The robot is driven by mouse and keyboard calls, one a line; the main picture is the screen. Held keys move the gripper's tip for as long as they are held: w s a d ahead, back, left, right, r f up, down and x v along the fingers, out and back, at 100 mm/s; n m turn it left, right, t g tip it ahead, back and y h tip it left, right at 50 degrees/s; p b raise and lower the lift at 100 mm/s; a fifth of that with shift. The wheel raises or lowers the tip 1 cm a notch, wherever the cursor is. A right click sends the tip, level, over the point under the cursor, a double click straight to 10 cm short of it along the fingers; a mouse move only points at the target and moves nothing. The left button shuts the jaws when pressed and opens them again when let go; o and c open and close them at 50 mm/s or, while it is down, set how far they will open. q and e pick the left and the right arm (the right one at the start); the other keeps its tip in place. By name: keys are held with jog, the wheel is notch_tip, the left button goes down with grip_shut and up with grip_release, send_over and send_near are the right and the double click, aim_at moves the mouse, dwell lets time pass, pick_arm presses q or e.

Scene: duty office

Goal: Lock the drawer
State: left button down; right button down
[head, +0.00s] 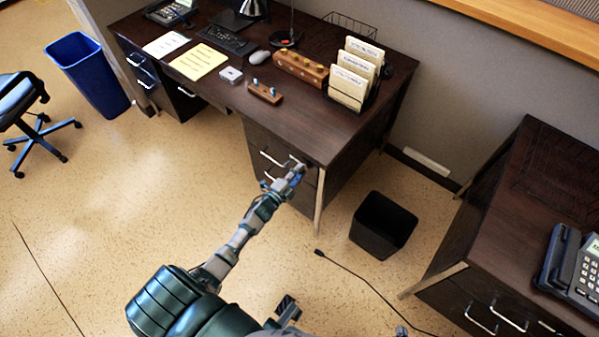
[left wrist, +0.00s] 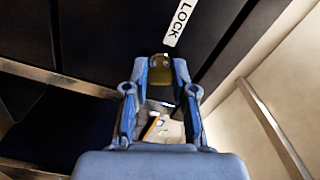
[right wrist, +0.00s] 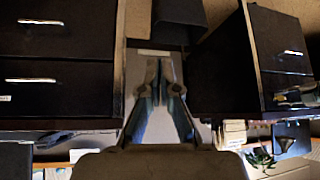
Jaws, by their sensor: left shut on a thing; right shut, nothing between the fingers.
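The dark desk's drawer front (head: 262,140) is at the head view's centre, with pale bar handles. My left gripper (head: 296,168) is against this front near its right edge. In the left wrist view, its fingertips (left wrist: 160,70) are shut on a small brass-coloured round piece (left wrist: 160,62), apparently a key head. A white label reading LOCK (left wrist: 180,22) is just above it. The gripper hides the keyhole, and I cannot tell whether the drawer is fully closed. My right gripper (right wrist: 159,82) is shut and empty in the right wrist view, away from the drawer fronts.
The desk top (head: 225,95) holds papers, a keyboard, a mouse, wooden blocks and a file rack (head: 355,75). A black bin (head: 383,225) stands right of the desk, near a cable (head: 365,285). Another desk (head: 500,220) is at the right.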

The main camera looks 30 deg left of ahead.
pick_arm(q)
jog(key=shift+s+f+m+b, duration=0.1)
jog(key=shift+f+m+b, duration=0.15)
jog(key=shift+m, duration=0.75)
jog(key=shift+s+f+m+b, duration=0.1)
jog(key=shift+m+b, duration=0.1)
jog(key=shift+m, duration=0.8)
pick_arm(e)
jog(key=shift+w+a+r+t+y, duration=0.1)
jog(key=shift+w+a+r+t, duration=0.1)
jog(key=shift+w+t, duration=0.2)
jog(key=shift+w+a+r+t+y, duration=0.15)
jog(key=shift+w+r+t, duration=0.1)
jog(key=shift+w, duration=0.25)
jog(key=shift+w+a+r+t+y, duration=0.1)
jog(key=shift+w+a+r+t, duration=0.1)
jog(key=shift+w+t, duration=0.2)
pick_arm(q)
jog(key=shift+d, duration=0.1)
pick_arm(e)
jog(key=shift+w, duration=0.1)
pick_arm(q)
jog(key=c, duration=0.9)
grip_release()
jog(key=shift+w, duration=0.1)
jog(key=shift+c, duration=0.2)
pick_arm(e)
jog(key=shift+w+f, duration=0.1)
pick_arm(q)
jog(key=shift+r, duration=0.1)
